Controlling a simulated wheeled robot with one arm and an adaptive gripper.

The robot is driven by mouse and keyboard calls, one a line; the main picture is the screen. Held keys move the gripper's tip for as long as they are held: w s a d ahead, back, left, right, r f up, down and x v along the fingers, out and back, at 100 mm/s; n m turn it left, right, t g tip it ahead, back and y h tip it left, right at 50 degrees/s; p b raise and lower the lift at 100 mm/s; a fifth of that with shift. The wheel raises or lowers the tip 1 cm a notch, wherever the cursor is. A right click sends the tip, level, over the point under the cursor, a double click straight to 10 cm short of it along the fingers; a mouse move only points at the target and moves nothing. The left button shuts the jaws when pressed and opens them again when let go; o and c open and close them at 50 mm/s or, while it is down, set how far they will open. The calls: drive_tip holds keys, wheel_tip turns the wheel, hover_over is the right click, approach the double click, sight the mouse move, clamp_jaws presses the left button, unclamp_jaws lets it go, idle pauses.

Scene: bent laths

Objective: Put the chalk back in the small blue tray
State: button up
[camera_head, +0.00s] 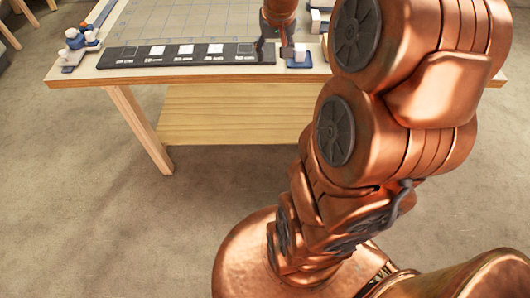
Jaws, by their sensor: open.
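A small blue tray (299,64) is at the front edge of the table, just right of my gripper. A pale block (300,54) shows at the tray, upright or standing in it; I cannot tell whether it is the chalk. My gripper (273,52) points down at the right end of a dark strip. Its fingers are apart, one over the strip's end and one close to the tray's left side. Nothing is clearly visible between them.
The dark strip (135,57) bears several pale squares along the table's front. A gridded board (190,20) lies behind it. Blue, white and red items (82,40) cluster at the left corner. More pale blocks (318,20) stand behind the tray. A lower wooden shelf (235,115) is empty.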

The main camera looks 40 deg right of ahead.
drive_tip(key=s+a+f+n+g, duration=0.2)
drive_tip(key=s+a, duration=0.8)
drive_tip(key=s, duration=0.2)
drive_tip(key=s+a+f+n+g+y, duration=0.1)
drive_tip(key=s+a+f+n+g, duration=0.1)
drive_tip(key=s+a, duration=0.9)
drive_tip(key=shift+s+n, duration=0.35)
drive_tip(key=shift+n, duration=0.25)
drive_tip(key=shift+a, duration=0.1)
wheel_tip(320, 180, up, 5)
drive_tip(key=p, duration=0.5)
drive_tip(key=shift+r, duration=0.15)
